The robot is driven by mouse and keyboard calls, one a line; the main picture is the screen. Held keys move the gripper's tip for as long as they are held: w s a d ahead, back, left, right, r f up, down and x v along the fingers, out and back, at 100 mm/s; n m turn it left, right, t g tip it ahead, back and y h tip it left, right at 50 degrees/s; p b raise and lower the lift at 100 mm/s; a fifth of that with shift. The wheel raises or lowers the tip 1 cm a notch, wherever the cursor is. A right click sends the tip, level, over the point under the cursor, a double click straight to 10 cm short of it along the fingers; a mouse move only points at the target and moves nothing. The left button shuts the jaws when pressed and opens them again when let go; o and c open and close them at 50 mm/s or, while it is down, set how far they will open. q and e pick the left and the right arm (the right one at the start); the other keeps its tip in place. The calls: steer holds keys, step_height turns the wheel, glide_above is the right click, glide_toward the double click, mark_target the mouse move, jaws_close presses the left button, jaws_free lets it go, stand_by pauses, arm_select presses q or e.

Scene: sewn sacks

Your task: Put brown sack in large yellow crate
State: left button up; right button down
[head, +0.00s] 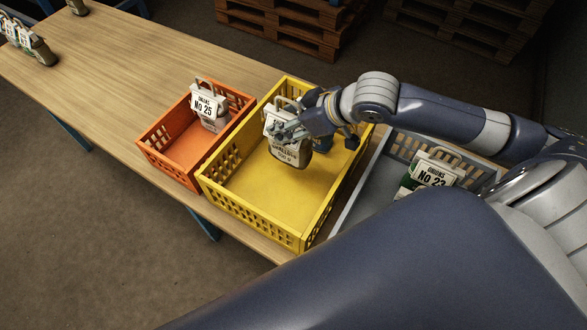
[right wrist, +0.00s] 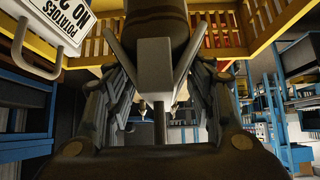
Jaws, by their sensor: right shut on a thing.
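The brown sack (head: 289,153), with a white printed tag and a looped handle at its top, hangs upright from my right gripper (head: 286,131) in the head view. The gripper is shut on its top part. The sack is over the back part of the large yellow crate (head: 249,226), inside its outline; I cannot tell whether its bottom touches the floor. In the right wrist view my right gripper's fingers (right wrist: 157,105) are in the middle, with yellow crate wall (right wrist: 95,50) behind. My left gripper is not in view.
A smaller orange crate (head: 165,160) at left holds a tagged sack (head: 210,106). A grey crate (head: 362,195) at right holds a green sack (head: 409,181). Several sacks stand at the table's far left.

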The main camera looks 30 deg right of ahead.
steer(key=shift+w+d+r, duration=0.25)
steer(key=shift+d+r, duration=0.35)
steer(key=shift+r, duration=0.05)
step_height(320, 180, down, 10)
steer(key=shift+r+p, duration=0.1)
steer(key=shift+p, duration=0.5)
steer(key=c, duration=0.7)
jaws_free()
steer(key=p+v, duration=0.3)
steer(key=v, duration=0.9)
steer(key=shift+d, duration=0.1)
